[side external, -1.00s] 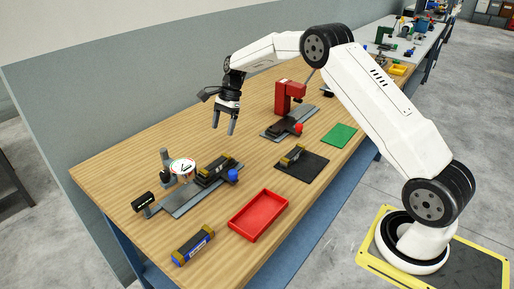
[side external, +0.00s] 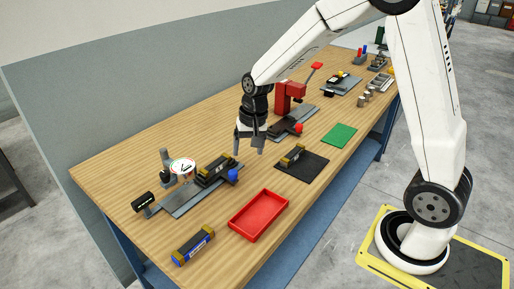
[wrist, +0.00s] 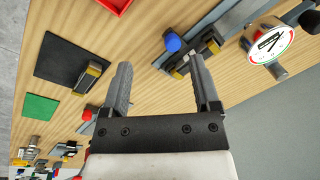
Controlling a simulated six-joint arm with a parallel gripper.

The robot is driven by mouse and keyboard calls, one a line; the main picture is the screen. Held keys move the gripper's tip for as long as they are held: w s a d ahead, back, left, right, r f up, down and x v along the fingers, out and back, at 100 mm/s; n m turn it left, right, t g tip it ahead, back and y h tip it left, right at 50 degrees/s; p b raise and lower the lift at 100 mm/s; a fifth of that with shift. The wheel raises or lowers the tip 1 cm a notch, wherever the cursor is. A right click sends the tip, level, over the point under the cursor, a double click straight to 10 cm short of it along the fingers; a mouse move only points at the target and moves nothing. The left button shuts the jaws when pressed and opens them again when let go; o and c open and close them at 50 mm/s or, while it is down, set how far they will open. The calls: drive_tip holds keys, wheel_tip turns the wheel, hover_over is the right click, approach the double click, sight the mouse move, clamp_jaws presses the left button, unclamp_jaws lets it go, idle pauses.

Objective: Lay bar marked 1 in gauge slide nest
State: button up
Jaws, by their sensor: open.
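The gauge slide (side external: 185,202) lies at the left of the bench under a dial gauge (side external: 182,168), also in the wrist view (wrist: 267,43). A similar bar (side external: 293,155) lies on a dark mat (side external: 312,169) and shows in the wrist view (wrist: 88,78). A third bar (side external: 193,245), with a blue label, lies near the front edge. I cannot read a 1 on any bar. My gripper (side external: 249,151) is open and empty, above the bench between carriage and mat.
An empty red tray (side external: 258,215) lies in front of the slide. A red press (side external: 289,97) with a red-knobbed slide (side external: 299,128) stands behind my gripper. A green mat (side external: 339,135) lies to the right.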

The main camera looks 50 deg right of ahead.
drive_tip(key=s+a+f+n+t+h, duration=0.1)
drive_tip(key=s+n, duration=0.6)
drive_tip(key=s, duration=0.7)
drive_tip(key=shift+a+f+n, duration=0.2)
drive_tip(key=shift+a+n, duration=0.1)
drive_tip(key=shift+a, duration=0.5)
